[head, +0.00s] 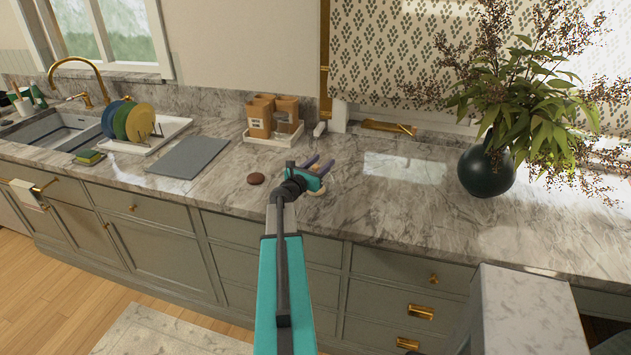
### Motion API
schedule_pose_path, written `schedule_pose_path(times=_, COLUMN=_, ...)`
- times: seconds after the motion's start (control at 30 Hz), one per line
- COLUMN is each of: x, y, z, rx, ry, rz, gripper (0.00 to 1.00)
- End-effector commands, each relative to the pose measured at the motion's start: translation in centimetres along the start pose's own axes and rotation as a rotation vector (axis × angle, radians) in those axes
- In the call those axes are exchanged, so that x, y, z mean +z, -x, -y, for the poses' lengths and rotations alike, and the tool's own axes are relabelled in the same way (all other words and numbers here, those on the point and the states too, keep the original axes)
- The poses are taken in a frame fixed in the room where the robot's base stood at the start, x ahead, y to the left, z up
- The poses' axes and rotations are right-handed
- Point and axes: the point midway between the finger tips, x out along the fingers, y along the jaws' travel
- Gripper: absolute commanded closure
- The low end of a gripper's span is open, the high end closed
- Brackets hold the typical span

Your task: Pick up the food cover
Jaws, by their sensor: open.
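A small round brown object (256,178) lies on the counter to the left of the gripper. I cannot clearly make out a food cover anywhere in this view.
A white tray with brown containers (259,118) stands behind the gripper. A grey board (189,157), a rack with coloured plates (140,122) and a sink (62,132) are to the left. A dark vase with a plant (486,172) stands right. The counter between gripper and vase is clear.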

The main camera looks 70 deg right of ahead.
Motion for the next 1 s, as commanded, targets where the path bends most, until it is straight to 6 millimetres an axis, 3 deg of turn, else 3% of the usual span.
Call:
schedule_pose_path(times=0.17, x=0.01, y=-0.01, z=0.02, rx=0.0, ry=0.0, rz=0.0, gripper=0.61)
schedule_pose_path(times=0.4, x=0.01, y=-0.02, z=0.05, rx=-0.001, ry=0.0, rz=0.0, gripper=1.0)
schedule_pose_path(times=1.0, x=0.88, y=0.06, z=-0.06, rx=0.001, ry=-0.001, rz=0.001, gripper=1.0)
